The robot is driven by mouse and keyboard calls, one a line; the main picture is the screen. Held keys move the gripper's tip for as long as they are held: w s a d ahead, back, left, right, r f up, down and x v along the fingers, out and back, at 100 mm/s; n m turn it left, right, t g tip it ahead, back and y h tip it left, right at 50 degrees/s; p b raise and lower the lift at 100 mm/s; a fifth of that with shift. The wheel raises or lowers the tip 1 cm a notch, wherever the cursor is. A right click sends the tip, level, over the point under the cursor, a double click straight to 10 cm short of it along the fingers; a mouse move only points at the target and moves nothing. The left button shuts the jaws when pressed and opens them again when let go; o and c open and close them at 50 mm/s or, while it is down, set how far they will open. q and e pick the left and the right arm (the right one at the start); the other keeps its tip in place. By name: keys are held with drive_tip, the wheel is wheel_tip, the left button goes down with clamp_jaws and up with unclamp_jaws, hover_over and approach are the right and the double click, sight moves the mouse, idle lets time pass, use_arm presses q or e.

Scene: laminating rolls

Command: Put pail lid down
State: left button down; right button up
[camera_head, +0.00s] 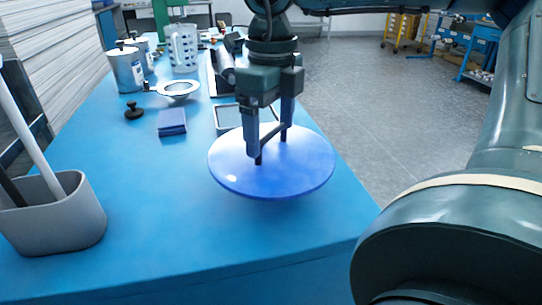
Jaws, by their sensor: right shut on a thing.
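The pail lid (300,178) is a flat, round, blue disc near the right edge of the blue table in the head view. My right gripper (271,148) comes down from above and is shut on the lid near its middle, with its two fingers pointing down. The lid looks about level. I cannot tell whether its underside touches the table. My left gripper is not in view.
The blue table (165,215) is clear left of the lid. A grey bin (62,228) holding rods stands at the left front. A dark blue block (172,121), a black knob (134,112), metal cans (126,70) and a clear jug (183,48) stand farther back.

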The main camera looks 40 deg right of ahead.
sight(271, 151)
wheel_tip(271, 151, down, 5)
drive_tip(key=shift+r+b, duration=0.2)
drive_tip(key=shift+b, duration=0.25)
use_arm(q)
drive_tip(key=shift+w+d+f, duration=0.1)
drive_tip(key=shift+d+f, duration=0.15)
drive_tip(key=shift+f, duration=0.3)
use_arm(e)
drive_tip(key=o, duration=1.1)
drive_tip(key=shift+o, duration=0.2)
drive_tip(key=shift+r, duration=0.15)
wheel_tip(271, 151, up, 12)
drive_tip(key=p, duration=0.2)
drive_tip(key=shift+p, duration=0.4)
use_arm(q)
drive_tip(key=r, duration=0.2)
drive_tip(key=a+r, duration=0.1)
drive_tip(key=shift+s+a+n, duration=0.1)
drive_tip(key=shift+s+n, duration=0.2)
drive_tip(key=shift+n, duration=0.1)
